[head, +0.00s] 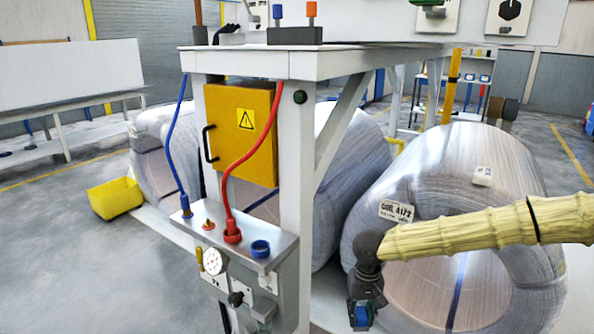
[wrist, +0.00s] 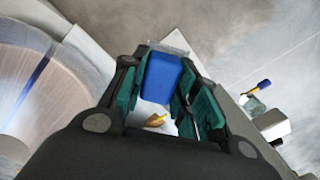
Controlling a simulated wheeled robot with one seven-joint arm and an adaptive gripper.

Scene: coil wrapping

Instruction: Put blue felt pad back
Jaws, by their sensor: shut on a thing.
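The blue felt pad (wrist: 163,77) sits between the green-lined fingers of my gripper (wrist: 165,95) in the wrist view. My gripper is shut on it. In the head view my gripper (head: 364,302) points down in front of the right wrapped coil, and a small part of the blue pad (head: 361,315) shows at its tip. The pad is held clear of the coil face as far as I can tell. My gripper hides the pad's lower end in the wrist view.
The wrapped coil (head: 497,185) with a label stands close behind my arm. A bench post with a yellow box (head: 241,133) and a gauge panel (head: 236,285) stands left. In the wrist view, a blue-and-yellow tool (wrist: 257,88) lies right. A yellow bin (head: 116,198) is on the floor.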

